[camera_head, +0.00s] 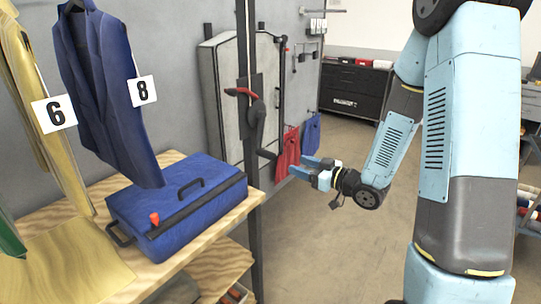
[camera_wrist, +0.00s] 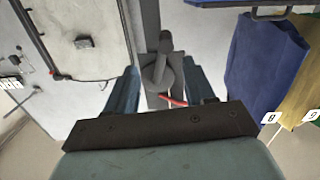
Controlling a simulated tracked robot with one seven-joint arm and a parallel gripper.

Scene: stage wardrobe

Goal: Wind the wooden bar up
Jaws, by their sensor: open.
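A dark crank (camera_head: 257,122) sits on a winch on the black upright post (camera_head: 246,60), with a red lever (camera_head: 240,92) at its top. The crank arm hangs down to a dark grip (camera_head: 266,154) at its lower end. My gripper (camera_head: 303,168), with blue fingers, is open and empty, to the right of the grip and apart from it in the head view. In the wrist view the crank (camera_wrist: 163,62) shows between my two open fingers, farther off. The wooden bar itself cannot be made out in either view.
A blue suitcase (camera_head: 178,205) lies on the wooden shelf (camera_head: 215,230) left of the post. A blue jacket (camera_head: 100,90) and gold garments hang above it. Red cloth (camera_head: 288,152) and blue cloth (camera_head: 312,133) hang on the wall behind. Open floor (camera_head: 330,240) lies below my gripper.

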